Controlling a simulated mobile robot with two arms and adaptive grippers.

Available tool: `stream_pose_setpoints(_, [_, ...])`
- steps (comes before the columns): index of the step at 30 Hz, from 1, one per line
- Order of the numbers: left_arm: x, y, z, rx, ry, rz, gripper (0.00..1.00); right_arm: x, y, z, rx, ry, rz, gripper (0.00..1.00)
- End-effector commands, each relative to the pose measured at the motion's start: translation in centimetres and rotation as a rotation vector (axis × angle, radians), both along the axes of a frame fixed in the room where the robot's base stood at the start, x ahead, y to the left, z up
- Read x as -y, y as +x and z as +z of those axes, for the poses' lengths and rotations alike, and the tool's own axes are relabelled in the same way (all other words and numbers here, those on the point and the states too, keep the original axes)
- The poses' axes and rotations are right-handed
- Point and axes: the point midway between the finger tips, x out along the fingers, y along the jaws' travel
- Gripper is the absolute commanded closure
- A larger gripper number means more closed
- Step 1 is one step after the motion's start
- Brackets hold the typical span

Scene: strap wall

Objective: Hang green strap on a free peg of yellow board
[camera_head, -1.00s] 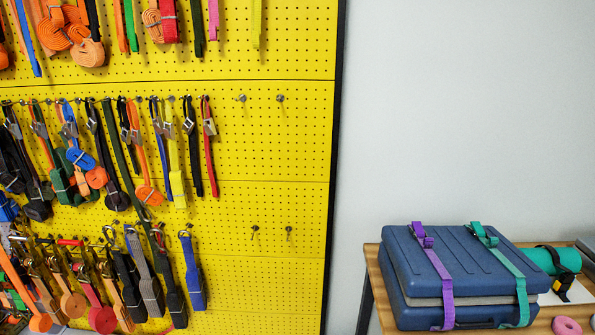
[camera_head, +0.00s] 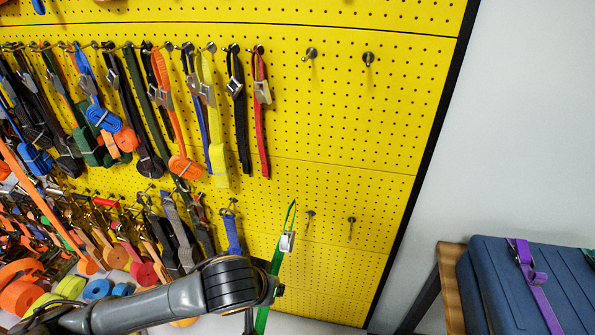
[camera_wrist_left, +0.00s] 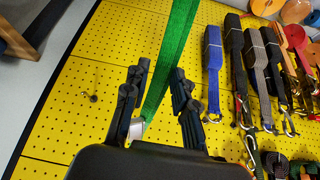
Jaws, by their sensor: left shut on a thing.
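The green strap (camera_head: 276,262) hangs in front of the yellow board (camera_head: 345,125), with a metal buckle (camera_head: 287,241) and a thin loop above it. My left gripper is mostly hidden behind my arm in the head view. In the left wrist view my left gripper (camera_wrist_left: 160,68) is shut on the green strap (camera_wrist_left: 172,62), which runs between its fingers. Two free pegs, one left (camera_head: 311,53) and one right (camera_head: 368,58), are in the upper row. Two more, one left (camera_head: 310,214) and one right (camera_head: 351,220), are lower, right of the strap. My right gripper is not in view.
A red strap (camera_head: 260,120) and several others fill the pegs to the left. A blue strap (camera_head: 232,234) hangs just left of the green one. A blue case (camera_head: 510,290) with a purple strap stands on a wooden table at the right. The board's right part is clear.

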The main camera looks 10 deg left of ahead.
Motion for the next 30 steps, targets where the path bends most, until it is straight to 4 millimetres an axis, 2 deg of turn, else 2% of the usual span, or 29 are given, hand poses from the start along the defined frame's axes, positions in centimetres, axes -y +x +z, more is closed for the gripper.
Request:
stream_pose_setpoints(1, [0.7,0.7,2.1,0.078,-0.010,-0.005,1.00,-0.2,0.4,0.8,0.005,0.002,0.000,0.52])
stream_pose_setpoints(5, [1.9,2.6,6.7,0.284,-0.029,-0.001,1.00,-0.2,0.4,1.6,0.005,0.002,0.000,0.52])
stream_pose_setpoints(12, [3.1,4.8,16.4,0.630,-0.044,0.038,1.00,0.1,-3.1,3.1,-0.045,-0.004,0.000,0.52])
stream_pose_setpoints(15, [3.1,5.0,19.6,0.724,-0.043,0.057,1.00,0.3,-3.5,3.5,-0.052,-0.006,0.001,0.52])
stream_pose_setpoints(18, [3.1,5.1,21.8,0.782,-0.038,0.072,1.00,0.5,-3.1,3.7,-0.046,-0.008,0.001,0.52])
stream_pose_setpoints(21, [2.9,5.0,23.1,0.814,-0.033,0.081,1.00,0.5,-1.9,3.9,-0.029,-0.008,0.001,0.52])
stream_pose_setpoints(25, [2.9,5.2,23.5,0.829,-0.030,0.085,1.00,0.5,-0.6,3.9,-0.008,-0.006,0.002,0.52])
stream_pose_setpoints(30, [2.8,5.9,23.3,0.829,-0.028,0.086,1.00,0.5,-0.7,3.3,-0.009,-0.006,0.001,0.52])
